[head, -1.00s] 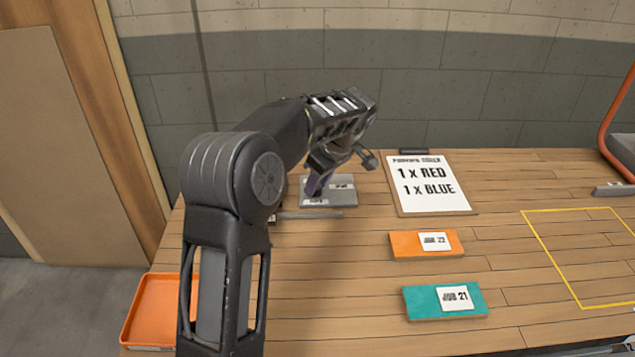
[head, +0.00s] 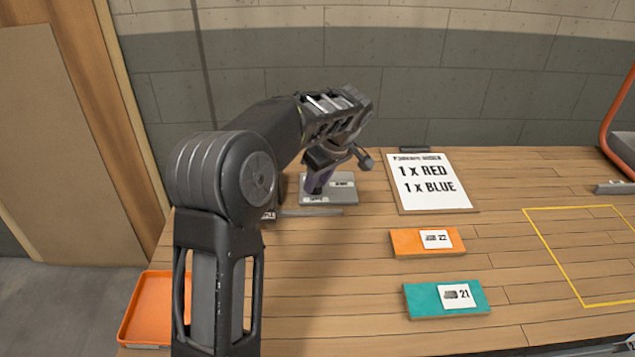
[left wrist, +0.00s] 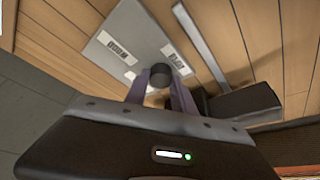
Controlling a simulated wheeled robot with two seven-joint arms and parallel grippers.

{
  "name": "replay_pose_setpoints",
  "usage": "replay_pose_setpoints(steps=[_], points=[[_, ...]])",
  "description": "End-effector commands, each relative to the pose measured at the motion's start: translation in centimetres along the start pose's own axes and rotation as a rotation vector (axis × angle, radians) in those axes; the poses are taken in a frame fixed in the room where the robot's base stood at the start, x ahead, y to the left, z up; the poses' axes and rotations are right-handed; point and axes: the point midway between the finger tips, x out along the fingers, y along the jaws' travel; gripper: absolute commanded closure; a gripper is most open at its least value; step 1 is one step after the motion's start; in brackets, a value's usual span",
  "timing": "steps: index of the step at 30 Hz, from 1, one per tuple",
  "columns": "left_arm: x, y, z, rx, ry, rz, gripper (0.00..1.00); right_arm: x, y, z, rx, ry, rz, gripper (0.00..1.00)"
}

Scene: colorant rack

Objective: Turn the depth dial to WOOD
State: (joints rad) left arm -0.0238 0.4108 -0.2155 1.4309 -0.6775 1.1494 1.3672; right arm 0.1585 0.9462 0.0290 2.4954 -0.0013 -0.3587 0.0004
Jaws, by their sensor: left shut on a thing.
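The arm hides part of the dial in the head view. My right gripper is not in view.
A grey bar (head: 312,212) lies in front of the plate. A clipboard (head: 430,181) reading 1 x RED, 1 x BLUE lies to the right. Orange (head: 405,245) and teal (head: 422,300) blocks, an orange tray (head: 150,305) and a yellow outlined area (head: 585,255) are nearer.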

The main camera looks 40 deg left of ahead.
Motion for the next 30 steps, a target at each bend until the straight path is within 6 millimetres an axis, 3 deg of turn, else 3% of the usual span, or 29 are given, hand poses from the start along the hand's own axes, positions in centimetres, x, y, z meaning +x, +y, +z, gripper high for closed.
replay_pose_setpoints(steps=[13,30], points=[[0.1,-0.3,0.0,0.336,0.001,0.143,1.00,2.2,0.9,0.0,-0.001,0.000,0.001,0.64],[0.0,-0.5,-0.3,0.773,0.000,0.322,1.00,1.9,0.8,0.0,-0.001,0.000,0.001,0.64]])
